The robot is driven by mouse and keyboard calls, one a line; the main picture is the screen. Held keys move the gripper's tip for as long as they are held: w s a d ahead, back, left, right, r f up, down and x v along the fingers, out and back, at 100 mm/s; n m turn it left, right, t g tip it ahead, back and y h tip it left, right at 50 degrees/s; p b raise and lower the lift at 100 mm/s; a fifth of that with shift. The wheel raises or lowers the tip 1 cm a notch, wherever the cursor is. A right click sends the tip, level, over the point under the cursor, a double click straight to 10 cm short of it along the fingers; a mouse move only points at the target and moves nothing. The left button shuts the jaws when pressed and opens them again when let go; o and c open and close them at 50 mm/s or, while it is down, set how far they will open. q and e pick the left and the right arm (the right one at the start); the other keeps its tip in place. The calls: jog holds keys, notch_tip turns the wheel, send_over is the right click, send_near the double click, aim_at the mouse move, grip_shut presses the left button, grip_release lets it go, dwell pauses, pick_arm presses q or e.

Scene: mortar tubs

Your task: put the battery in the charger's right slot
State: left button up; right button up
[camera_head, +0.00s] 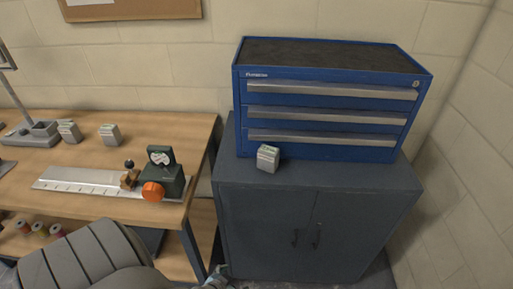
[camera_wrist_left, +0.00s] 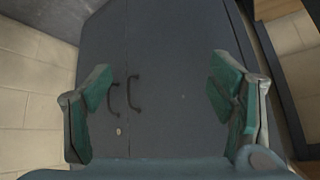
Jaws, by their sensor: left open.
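A light grey, box-shaped battery (camera_head: 268,159) with a greenish top stands on the dark grey cabinet, in front of the blue drawer chest. Two similar blocks, one (camera_head: 69,132) and another (camera_head: 109,134), stand on the wooden bench at the left. A grey block-like device (camera_head: 35,133) stands at the bench's far left; I cannot tell whether it is the charger, and no slots are clear. My left gripper (camera_wrist_left: 165,95) is open and empty, its teal fingers apart before the cabinet doors. My right gripper is not seen.
The blue drawer chest (camera_head: 325,100) fills the back of the cabinet (camera_head: 265,215). Several spools (camera_head: 40,230) sit below. Bare bench shows behind the plate.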

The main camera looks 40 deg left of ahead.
pick_arm(q)
jog(key=w+a+r+t, duration=0.3)
jog(key=w+r+t, duration=0.1)
jog(key=w+r, duration=0.65)
jog(key=n+t+y+p, duration=0.2)
jog(key=n+t+y, duration=0.1)
jog(key=t, duration=0.3)
send_near(266, 156)
jog(key=b+x, duration=0.3)
jog(key=x, duration=0.5)
jog(key=shift+f, duration=0.2)
jog(key=b+x, duration=0.1)
jog(key=x, duration=0.3)
jog(key=shift+f+b, duration=0.2)
jog(key=shift+b, duration=0.15)
jog(key=shift+w+a+r, duration=0.15)
jog(key=shift+w, duration=0.1)
jog(key=shift+s+r, duration=0.2)
jog(key=shift+r, duration=0.2)
jog(key=shift+c, duration=0.6)
jog(key=shift+w, duration=0.1)
jog(key=c, duration=0.3)
jog(key=shift+f, duration=0.1)
jog(key=c, duration=1.4)
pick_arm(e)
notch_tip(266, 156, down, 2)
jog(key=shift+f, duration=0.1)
